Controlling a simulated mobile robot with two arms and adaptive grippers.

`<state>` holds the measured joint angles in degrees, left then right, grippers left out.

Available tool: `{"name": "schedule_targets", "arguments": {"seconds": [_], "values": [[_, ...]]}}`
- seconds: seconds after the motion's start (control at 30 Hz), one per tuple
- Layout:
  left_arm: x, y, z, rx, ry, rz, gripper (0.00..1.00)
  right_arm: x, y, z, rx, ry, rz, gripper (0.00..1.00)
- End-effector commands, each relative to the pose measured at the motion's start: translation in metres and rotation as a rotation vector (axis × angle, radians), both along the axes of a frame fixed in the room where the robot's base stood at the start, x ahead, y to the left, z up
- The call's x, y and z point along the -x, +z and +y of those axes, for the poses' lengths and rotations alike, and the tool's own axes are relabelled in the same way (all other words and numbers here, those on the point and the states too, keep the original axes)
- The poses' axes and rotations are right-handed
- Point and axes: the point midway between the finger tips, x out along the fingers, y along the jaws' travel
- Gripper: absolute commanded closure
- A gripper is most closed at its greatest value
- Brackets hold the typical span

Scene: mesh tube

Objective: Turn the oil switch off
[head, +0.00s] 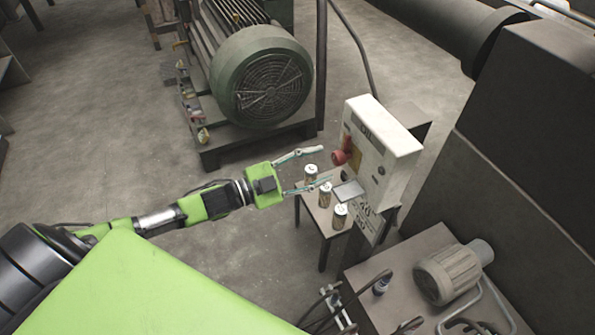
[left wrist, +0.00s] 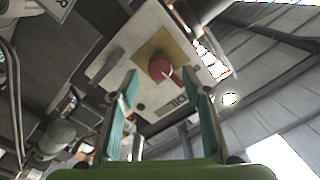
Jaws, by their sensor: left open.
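The oil switch is a red rotary knob (head: 340,157) on a yellow plate, on the front of a white control box (head: 392,150) marked OIL. In the left wrist view the knob (left wrist: 161,68) shows beyond and between my fingers, with a light mark on its face. My left gripper (head: 320,166) is open, with its two fingers pointing at the box. It is a short way from the knob and seems not to touch it. In the left wrist view the open fingers (left wrist: 160,105) frame the lower part of the box. My right gripper is not in view.
Several small cans (head: 340,215) stand on a small table below the box, near my left fingers. A green motor (head: 262,75) stands behind my arm. A grey motor (head: 450,272) sits on a bench at the lower right. The floor left of the arm is mostly clear.

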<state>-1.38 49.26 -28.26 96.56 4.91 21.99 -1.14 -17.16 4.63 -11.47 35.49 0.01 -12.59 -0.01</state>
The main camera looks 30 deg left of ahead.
Motion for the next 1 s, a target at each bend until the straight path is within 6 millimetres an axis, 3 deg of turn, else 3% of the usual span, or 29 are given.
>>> {"name": "schedule_targets", "arguments": {"seconds": [0.2, 0.4, 1.0], "values": [[0.031, -0.001, 0.023, -0.002, -0.001, 0.003, 0.56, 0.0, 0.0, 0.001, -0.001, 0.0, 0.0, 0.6], [0.045, -0.001, 0.034, 0.0, 0.0, 0.002, 0.56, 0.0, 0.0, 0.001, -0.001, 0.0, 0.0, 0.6], [0.047, 0.0, 0.037, 0.0, -0.001, -0.001, 0.56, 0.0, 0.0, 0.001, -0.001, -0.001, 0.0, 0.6]]}}
